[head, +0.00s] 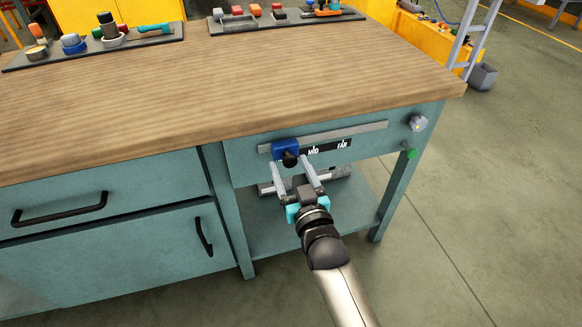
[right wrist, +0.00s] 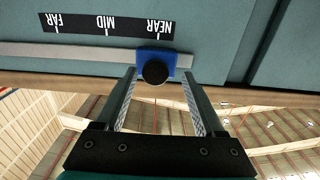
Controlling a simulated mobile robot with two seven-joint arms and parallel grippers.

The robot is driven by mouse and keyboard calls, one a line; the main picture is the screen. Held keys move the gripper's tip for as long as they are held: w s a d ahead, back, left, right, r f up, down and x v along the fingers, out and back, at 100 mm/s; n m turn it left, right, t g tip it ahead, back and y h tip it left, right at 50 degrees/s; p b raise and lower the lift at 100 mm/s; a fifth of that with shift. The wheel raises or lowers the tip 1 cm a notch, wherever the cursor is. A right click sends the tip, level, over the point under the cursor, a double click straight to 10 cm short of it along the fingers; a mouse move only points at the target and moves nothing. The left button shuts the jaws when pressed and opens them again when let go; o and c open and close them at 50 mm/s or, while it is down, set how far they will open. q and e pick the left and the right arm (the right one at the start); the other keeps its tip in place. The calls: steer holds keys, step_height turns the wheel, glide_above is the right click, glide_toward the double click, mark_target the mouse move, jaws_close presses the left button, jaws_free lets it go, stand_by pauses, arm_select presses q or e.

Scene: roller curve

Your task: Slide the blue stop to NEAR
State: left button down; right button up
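The blue stop (head: 281,147) with a round black knob sits at the left part of the metal rail on the bench front. It also shows in the right wrist view (right wrist: 171,58), which is upside down, in line with the NEAR mark (right wrist: 160,27). In the head view the stop hides NEAR, while MID and FAR show to its right. My right gripper (head: 293,162) is open, its fingers pointing at the stop. In the right wrist view its fingertips (right wrist: 159,74) appear on either side of the knob with gaps; I cannot tell their depth. My left gripper is out of view.
The rail (head: 360,131) runs right toward a grey knob (head: 418,123) and a green button (head: 411,153). An open shelf (head: 345,213) lies below. Drawers are at the left. Trays of tools stand on the wooden top (head: 200,90).

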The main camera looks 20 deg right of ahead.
steer(key=shift+s, duration=0.1)
steer(key=shift+s, duration=0.3)
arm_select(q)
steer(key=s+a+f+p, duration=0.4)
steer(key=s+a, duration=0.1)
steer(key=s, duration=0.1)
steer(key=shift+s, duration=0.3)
arm_select(e)
steer(key=s, duration=1.4)
steer(key=shift+s+d, duration=0.2)
steer(key=shift+d, duration=0.05)
